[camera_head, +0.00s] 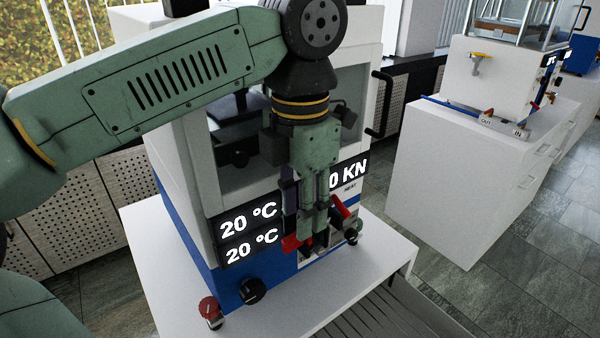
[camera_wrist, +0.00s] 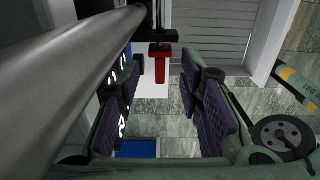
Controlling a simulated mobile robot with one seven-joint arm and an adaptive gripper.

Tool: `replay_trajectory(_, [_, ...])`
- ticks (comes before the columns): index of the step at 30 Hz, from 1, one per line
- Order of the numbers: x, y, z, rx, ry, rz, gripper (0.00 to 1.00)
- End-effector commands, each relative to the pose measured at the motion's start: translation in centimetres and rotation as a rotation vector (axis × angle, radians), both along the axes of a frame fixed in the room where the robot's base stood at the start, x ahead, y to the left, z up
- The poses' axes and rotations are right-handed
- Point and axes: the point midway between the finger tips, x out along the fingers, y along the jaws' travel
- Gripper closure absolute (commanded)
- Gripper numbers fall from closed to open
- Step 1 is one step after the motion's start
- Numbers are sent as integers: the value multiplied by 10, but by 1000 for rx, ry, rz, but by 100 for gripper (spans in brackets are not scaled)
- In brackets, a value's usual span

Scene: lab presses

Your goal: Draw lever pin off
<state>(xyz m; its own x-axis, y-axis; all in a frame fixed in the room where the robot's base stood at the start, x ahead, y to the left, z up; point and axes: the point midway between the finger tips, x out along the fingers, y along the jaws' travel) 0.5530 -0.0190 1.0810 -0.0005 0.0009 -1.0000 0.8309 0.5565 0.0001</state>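My gripper (camera_head: 312,225) points down in front of the press panel in the head view. In the wrist view its two dark padded fingers (camera_wrist: 160,98) stand apart, with a clear gap and nothing held between them. A red piece with a dark red crossbar (camera_wrist: 160,62) shows beyond the fingertips, apart from them; I cannot tell for sure whether it is the lever pin. In the head view, red parts show at the left (camera_head: 292,243) and right (camera_head: 340,207) of the fingers, partly hidden. A thick grey metal bar (camera_wrist: 70,75) crosses the wrist view's left side, close to the camera.
The white and blue press (camera_head: 190,190) carries lit displays (camera_head: 250,222). A red knob (camera_head: 210,308) and a black knob (camera_head: 252,291) sit at its lower front. A white cabinet (camera_head: 450,180) with another machine stands at right, beyond open tiled floor (camera_head: 470,285).

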Motion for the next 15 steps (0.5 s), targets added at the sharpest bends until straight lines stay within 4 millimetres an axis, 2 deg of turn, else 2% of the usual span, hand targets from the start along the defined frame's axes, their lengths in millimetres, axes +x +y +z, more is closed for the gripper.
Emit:
replay_trajectory(6, [-1,0,-30,0,1,-1,67])
replay_trajectory(15, [0,0,-42,-2,0,-1,67])
